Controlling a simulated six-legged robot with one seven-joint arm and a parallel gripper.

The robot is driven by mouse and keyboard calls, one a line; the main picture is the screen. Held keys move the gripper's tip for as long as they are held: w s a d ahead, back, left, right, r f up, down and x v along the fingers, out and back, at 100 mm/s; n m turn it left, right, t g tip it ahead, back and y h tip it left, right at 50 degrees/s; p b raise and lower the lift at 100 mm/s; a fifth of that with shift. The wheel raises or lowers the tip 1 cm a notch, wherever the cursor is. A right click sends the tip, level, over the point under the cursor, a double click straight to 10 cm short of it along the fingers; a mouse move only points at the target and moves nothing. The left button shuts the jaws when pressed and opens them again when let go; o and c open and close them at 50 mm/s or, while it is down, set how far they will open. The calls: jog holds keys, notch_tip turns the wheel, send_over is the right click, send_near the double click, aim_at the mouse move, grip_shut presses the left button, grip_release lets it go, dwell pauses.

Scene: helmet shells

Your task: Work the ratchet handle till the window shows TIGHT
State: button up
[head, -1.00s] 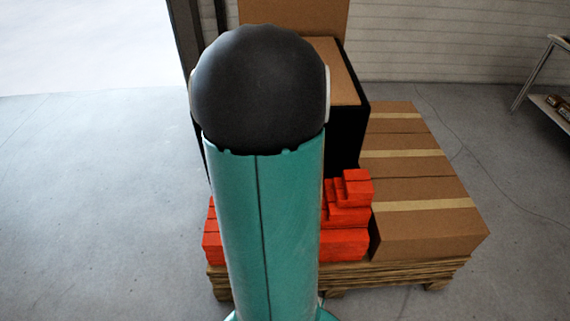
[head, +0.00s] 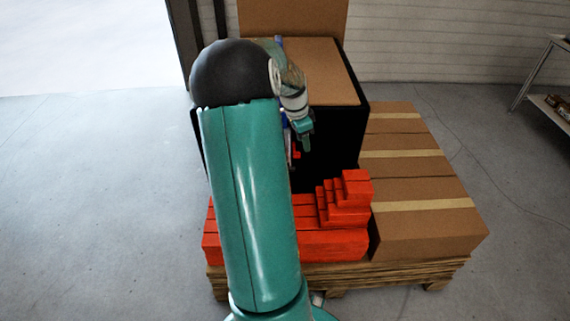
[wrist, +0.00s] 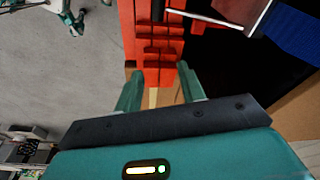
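A blue strap (wrist: 295,32) runs at the top right of the wrist view, and a small part of it (head: 279,43) shows on the black case in the head view. Beside it in the wrist view is a metal rod (wrist: 208,19), which looks like part of the ratchet. A red part with a pale edge stands at the rod's right end. No readable window shows. My gripper (wrist: 160,70) is open and empty, its fingers apart, below the rod in the picture. In the head view my gripper (head: 305,138) hangs before the case's dark front, partly covering the ratchet area.
A black case (head: 340,135) with a cardboard top stands on a wooden pallet (head: 400,272). Red stepped blocks (head: 345,215) lie in front. Cardboard boxes (head: 425,200) stand to the right. The floor at left is clear. A shelf (head: 545,80) is at far right.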

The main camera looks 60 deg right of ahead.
jog(key=w+r+m+t+y, duration=0.1)
jog(key=w+r+m+y, duration=0.2)
jog(key=w, duration=0.3)
jog(key=f, duration=0.4)
jog(key=a+f, duration=0.1)
jog(key=f, duration=0.4)
jog(key=s+a+f, duration=0.1)
jog(key=f, duration=0.4)
grip_shut()
